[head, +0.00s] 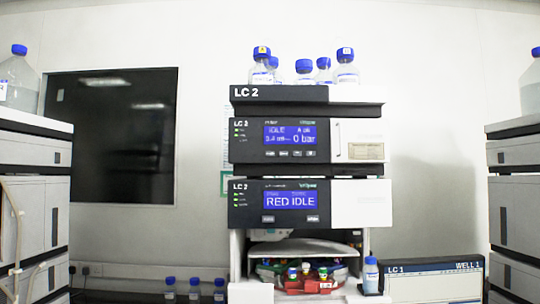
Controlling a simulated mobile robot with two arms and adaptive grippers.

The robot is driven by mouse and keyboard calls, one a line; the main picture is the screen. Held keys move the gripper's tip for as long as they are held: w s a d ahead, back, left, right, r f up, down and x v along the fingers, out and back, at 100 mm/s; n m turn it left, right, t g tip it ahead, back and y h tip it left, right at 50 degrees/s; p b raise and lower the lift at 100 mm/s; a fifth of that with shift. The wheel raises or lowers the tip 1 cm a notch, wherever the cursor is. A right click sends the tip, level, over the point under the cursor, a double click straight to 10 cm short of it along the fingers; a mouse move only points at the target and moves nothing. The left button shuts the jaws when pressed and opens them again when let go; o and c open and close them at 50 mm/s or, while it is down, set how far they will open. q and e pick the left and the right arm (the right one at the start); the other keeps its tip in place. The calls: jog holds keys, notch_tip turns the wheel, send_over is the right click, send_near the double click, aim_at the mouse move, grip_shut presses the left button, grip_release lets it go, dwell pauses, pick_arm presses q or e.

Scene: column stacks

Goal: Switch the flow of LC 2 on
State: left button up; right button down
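The LC 2 stack (307,93) stands upright in the middle of the head view. Its upper module (245,146) has a blue display (290,134) reading "IDLE" and "0 bar", with smaller text too blurred to read surely. A row of small buttons (290,153) sits just below that display, and small green lights are at its left. Neither of my grippers is in view.
Several blue-capped bottles (262,68) stand on top of the stack. An open bay below holds a red tray (310,286) with small vials. Other stacks flank both sides.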

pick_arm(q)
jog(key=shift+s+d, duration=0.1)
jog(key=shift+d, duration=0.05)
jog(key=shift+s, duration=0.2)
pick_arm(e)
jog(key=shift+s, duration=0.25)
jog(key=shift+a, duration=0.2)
